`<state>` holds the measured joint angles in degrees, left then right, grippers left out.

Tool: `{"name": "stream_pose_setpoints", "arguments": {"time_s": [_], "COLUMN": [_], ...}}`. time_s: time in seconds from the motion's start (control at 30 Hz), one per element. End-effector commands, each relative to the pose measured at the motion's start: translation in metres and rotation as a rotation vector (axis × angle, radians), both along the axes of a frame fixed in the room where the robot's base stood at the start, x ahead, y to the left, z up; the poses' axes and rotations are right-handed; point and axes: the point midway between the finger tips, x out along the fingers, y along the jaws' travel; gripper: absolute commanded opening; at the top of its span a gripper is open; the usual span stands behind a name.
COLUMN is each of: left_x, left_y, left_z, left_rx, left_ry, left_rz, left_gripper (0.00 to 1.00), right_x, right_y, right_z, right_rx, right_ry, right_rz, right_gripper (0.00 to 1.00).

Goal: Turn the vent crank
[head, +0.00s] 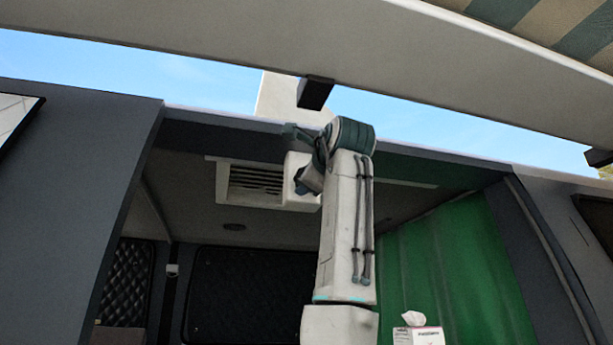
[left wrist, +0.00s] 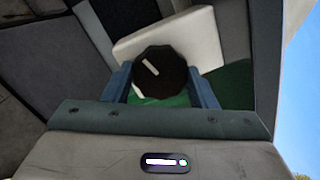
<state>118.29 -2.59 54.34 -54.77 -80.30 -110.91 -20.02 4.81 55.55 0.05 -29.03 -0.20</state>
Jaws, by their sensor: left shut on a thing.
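The vent (head: 255,183) is a white-framed louvred unit under the ceiling inside the van opening, left of my raised arm in the head view. A dark round knob with a white line, seemingly the vent crank, shows in the left wrist view (left wrist: 160,73) in front of a white housing (left wrist: 185,38). My left gripper (left wrist: 160,82) has its two blue fingers on either side of the knob and is shut on it. In the head view my own arm largely hides the gripper and the knob. My right gripper is in neither view.
The van's upper edge (head: 420,153) runs behind my arm, and a pale awning bar (head: 430,50) crosses above it. A green curtain (head: 460,265) hangs to the right. A tissue box (head: 418,336) stands low at the right of my arm.

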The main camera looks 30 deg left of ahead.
Motion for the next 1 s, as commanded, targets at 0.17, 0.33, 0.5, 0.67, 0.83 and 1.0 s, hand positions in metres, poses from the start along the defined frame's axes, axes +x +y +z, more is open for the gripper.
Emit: {"name": "stream_pose_setpoints", "arguments": {"time_s": [0.17, 0.33, 0.5, 0.67, 0.83, 1.0], "left_x": [-0.004, -0.004, -0.004, -0.004, -0.004, -0.003], "left_y": [0.001, 0.001, 0.001, 0.001, 0.001, 0.001], "left_z": [0.004, 0.005, 0.006, 0.006, 0.006, 0.004], "left_rx": [0.050, 0.072, 0.080, 0.080, 0.079, 0.077], "left_ry": [0.041, 0.067, 0.076, 0.076, 0.075, 0.079], "left_rz": [0.001, 0.001, 0.001, 0.001, 0.001, 0.000], "left_gripper": [0.29, 0.29, 0.29, 0.29, 0.58, 0.74], "right_x": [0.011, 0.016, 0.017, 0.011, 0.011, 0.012], "right_y": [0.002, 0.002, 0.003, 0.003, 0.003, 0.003], "right_z": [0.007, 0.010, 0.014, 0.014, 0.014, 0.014], "right_rx": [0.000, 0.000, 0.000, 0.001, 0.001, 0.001], "right_ry": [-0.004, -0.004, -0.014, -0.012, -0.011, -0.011], "right_rz": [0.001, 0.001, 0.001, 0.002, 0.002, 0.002], "right_gripper": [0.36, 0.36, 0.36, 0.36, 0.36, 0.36]}}
